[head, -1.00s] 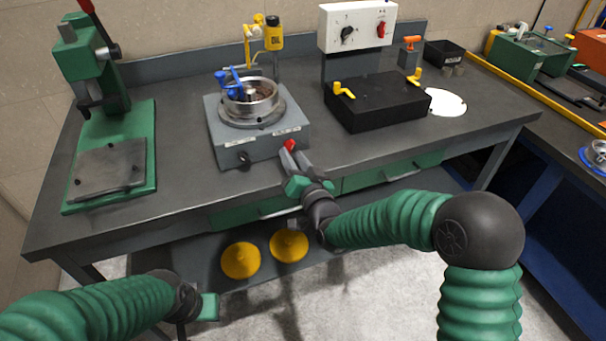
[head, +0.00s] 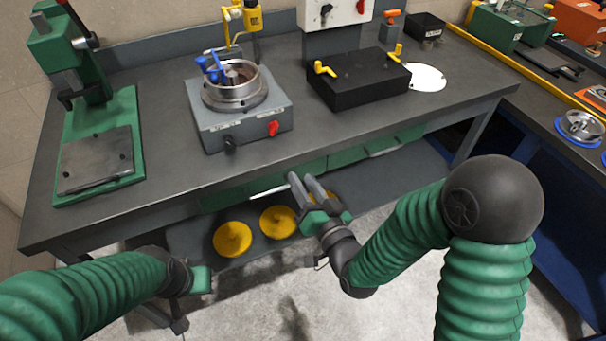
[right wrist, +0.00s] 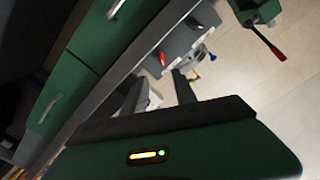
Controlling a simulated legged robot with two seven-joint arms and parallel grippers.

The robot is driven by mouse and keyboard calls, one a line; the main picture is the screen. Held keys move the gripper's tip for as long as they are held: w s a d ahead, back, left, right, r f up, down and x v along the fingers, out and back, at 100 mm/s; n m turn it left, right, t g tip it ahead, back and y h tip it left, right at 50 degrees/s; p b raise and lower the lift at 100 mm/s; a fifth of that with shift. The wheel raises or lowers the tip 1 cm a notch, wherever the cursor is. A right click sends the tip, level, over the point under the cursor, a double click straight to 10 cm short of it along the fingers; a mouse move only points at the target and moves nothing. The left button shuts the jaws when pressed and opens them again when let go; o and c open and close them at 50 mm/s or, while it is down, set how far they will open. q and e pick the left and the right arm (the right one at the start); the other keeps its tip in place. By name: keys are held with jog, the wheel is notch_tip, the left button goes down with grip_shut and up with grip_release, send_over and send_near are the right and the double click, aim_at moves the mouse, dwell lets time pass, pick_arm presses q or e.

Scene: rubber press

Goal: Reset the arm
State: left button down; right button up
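My right gripper (head: 306,186) is in front of the bench's green drawers in the head view, below the table edge. Its two fingers are apart with nothing between them. In the right wrist view, its fingers (right wrist: 160,92) also stand apart and empty. My left arm comes in at the lower left of the head view. The left gripper (head: 200,280) shows only as a small green part, and its fingers cannot be made out. The grey machine (head: 240,122) with a round metal bowl (head: 232,88) and a red knob (head: 273,128) stands on the bench, apart from my right gripper.
The dark workbench (head: 170,195) spans the view. A green press (head: 100,125) stands left, a black block with yellow handles (head: 358,82) right of the bowl machine. A second bench (head: 545,125) is at right.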

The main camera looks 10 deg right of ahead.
jog(key=s+d+f+n+g+h, duration=0.3)
jog(key=s+d+f+g+h, duration=0.15)
jog(key=d+f+g, duration=0.45)
jog(key=s+d+f+g+h, duration=0.1)
jog(key=s+d+g, duration=0.1)
jog(key=s, duration=0.4)
jog(key=s+d+f+g, duration=0.2)
jog(key=s+d+g, duration=0.1)
jog(key=s, duration=0.2)
jog(key=w+p+v, duration=0.2)
jog(key=p+v, duration=1.1)
jog(key=shift+a+r+g, duration=0.15)
jog(key=shift+r+g, duration=0.15)
jog(key=shift+r, duration=0.35)
dwell(0.8)
